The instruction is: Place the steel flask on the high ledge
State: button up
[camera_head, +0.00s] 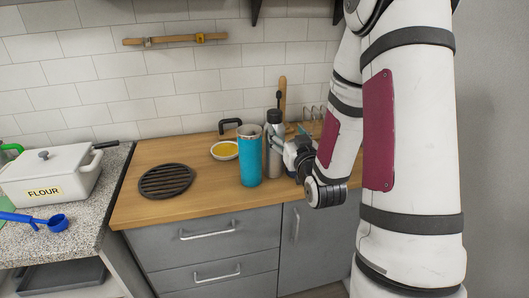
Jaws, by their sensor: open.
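The steel flask (273,164), grey with a black cap, stands upright on the wooden counter, just right of and partly behind a blue tumbler (249,160). My gripper (277,143) comes in from the right at the flask's upper body. It is open, with its fingers at the flask; whether they touch it I cannot tell. My wrist and arm hide what lies to the right. Dark brackets (255,10) show on the wall at the top edge of the view, but no ledge surface is clearly visible.
The wooden counter (135,209) also holds a black round trivet (166,181) and a yellow-filled bowl (225,151). A flour pot (50,177) and blue scoop (45,222) are on the speckled counter at left. A wooden rail (170,40) is on the tiled wall. The counter's front left is clear.

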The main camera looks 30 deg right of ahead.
aim_at(277, 116)
jog(key=b+x, duration=0.3)
jog(key=x, duration=1)
jog(key=shift+w+d, duration=0.2)
jog(key=shift+w, duration=0.15)
jog(key=shift+r, duration=0.1)
grip_shut()
